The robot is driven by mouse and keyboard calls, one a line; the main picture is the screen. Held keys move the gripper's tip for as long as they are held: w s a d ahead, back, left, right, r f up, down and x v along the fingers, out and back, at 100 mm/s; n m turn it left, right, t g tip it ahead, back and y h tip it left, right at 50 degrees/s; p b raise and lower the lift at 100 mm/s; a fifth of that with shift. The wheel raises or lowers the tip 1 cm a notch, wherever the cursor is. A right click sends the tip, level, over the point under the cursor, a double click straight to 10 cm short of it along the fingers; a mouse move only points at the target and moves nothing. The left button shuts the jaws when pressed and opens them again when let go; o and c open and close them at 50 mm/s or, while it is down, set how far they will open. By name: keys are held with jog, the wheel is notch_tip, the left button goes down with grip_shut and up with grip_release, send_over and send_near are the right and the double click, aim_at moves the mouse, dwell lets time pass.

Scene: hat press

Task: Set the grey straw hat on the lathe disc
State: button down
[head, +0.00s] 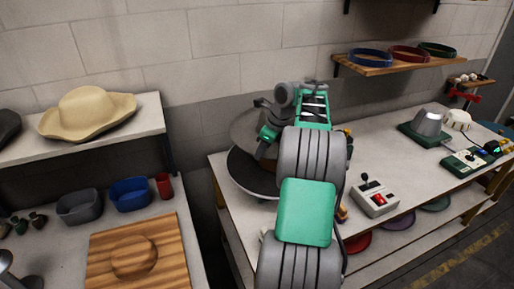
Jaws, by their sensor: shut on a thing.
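My gripper (267,140) is at the end of my green and grey arm, over the left end of the right-hand bench. It is shut on a grey piece that looks like the grey straw hat (243,126). My arm and gripper hide much of this hat. A dark round disc with a pale rim (248,180), which looks like the lathe disc, lies just below it. A small brown part shows between them. I cannot tell whether the hat touches the disc.
A control box (375,196) with a lever and red button stands right of my arm. A tan hat (87,113) sits on the left shelf. A wooden block (134,255) and blue bin (130,194) are below. A grey cone (428,124) stands farther right.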

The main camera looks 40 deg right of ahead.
aim_at(260, 161)
notch_tip(260, 161, down, 4)
jog(key=shift+f, duration=0.1)
jog(key=shift+w+f+b, duration=0.1)
jog(key=shift+f+b, duration=2.05)
jog(key=shift+f, duration=2.65)
jog(key=c, duration=1.4)
grip_release()
jog(key=shift+c, duration=0.2)
